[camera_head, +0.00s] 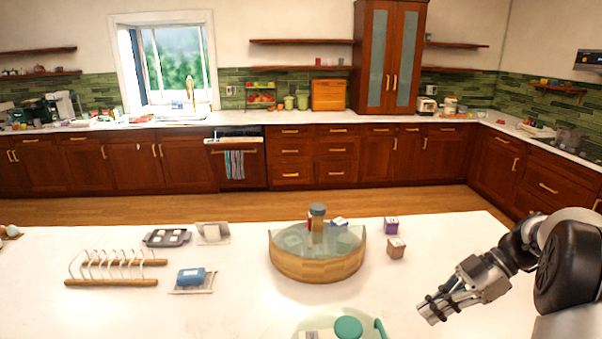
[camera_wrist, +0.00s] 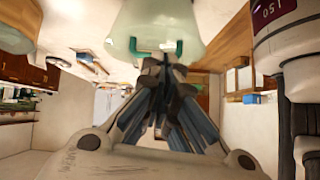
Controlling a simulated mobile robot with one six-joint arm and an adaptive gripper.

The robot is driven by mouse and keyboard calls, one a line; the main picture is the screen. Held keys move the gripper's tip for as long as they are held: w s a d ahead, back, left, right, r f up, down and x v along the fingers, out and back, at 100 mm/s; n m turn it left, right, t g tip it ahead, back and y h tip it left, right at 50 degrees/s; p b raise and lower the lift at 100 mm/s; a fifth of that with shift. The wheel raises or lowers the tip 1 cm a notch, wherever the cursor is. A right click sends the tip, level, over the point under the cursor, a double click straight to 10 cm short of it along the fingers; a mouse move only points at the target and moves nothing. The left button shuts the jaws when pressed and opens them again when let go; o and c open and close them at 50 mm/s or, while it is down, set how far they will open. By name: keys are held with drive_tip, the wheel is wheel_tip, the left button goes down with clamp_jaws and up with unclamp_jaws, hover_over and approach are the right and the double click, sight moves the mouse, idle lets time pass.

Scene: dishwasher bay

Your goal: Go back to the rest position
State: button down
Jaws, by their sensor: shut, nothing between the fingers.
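My gripper (camera_head: 432,309) hangs above the right part of the white island top in the head view, its fingers pointing down to the left. It is shut and holds nothing. The arm folds back from it toward the right edge of the view. In the wrist view my gripper (camera_wrist: 160,68) shows in the middle with its fingers together. The image there is tilted, and a clear rounded thing with a green handle (camera_wrist: 177,48) appears beyond the fingertips.
On the island top (camera_head: 450,235) stand a round wooden-sided tray (camera_head: 318,268), a dish rack (camera_head: 112,283), a blue block on a small tray (camera_head: 191,277), a purple box (camera_head: 391,225) and a brown box (camera_head: 396,248). A teal-lidded item (camera_head: 348,327) sits at the front edge of view.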

drive_tip(key=s+a+r+m+h, duration=0.3)
drive_tip(key=s+a+r+m, duration=0.1)
drive_tip(key=a, duration=0.2)
drive_tip(key=s+a+r+m+h, duration=0.3)
drive_tip(key=s+a+r+m, duration=0.1)
drive_tip(key=s+a, duration=0.15)
drive_tip(key=s+a+f+m+t+h, duration=0.1)
drive_tip(key=s+a+m+t+h, duration=0.2)
drive_tip(key=s+a+m+t, duration=0.2)
drive_tip(key=shift+s+a+f+m+h, duration=0.15)
drive_tip(key=shift+s+f+m+h, duration=0.25)
drive_tip(key=shift+s+m, duration=2.2)
drive_tip(key=shift+s+n, duration=0.75)
drive_tip(key=shift+n, duration=0.05)
